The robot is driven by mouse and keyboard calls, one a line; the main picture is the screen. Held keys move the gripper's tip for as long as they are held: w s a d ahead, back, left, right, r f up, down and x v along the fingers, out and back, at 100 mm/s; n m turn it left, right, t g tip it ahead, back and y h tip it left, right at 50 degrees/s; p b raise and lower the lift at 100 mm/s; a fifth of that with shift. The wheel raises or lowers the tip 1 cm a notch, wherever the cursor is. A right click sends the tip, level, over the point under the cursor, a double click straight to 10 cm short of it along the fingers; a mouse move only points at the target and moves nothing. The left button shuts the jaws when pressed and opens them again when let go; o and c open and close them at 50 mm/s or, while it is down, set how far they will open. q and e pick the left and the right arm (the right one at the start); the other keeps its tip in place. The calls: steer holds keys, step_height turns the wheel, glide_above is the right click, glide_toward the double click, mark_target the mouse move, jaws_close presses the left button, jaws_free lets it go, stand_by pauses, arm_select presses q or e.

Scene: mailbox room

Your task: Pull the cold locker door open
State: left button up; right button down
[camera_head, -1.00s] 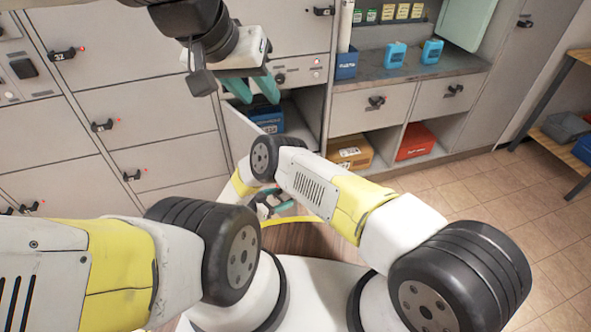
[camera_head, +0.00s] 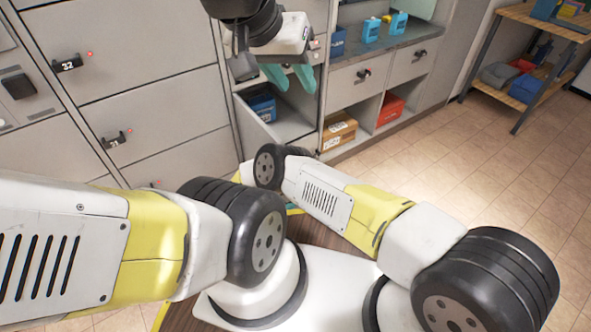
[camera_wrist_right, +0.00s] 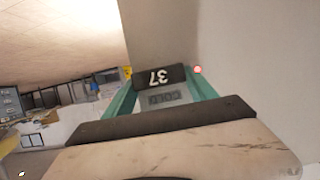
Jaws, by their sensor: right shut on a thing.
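The locker compartment (camera_head: 293,122) at the centre of the head view stands open, with a blue box (camera_head: 262,106) inside. Its grey door (camera_head: 249,128) stands out at the left of the opening, its lower part hidden by my arm. In the right wrist view, my right gripper (camera_wrist_right: 160,92) is shut on a dark handle (camera_wrist_right: 160,76) marked 37, on a grey door panel (camera_wrist_right: 235,50). The right gripper is hidden behind my arm in the head view. My left gripper (camera_head: 290,78) is open and empty, fingers apart, in front of the compartment's upper part.
More closed lockers with dark handles (camera_head: 68,64) fill the left. A cardboard box (camera_head: 338,131) and a red bin (camera_head: 390,108) sit in cubbies right of the compartment. A wooden shelf rack (camera_head: 525,90) stands far right. The tiled floor (camera_head: 470,165) between is clear.

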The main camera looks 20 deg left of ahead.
steer(key=shift+s+a, duration=0.15)
steer(key=shift+s, duration=0.05)
stand_by(0.3)
steer(key=shift+c, duration=1.4)
jaws_free()
steer(key=v, duration=0.7)
steer(key=shift+s+a, duration=0.25)
steer(key=shift+a, duration=0.05)
steer(key=shift+w+r, duration=0.1)
steer(key=shift+r, duration=0.05)
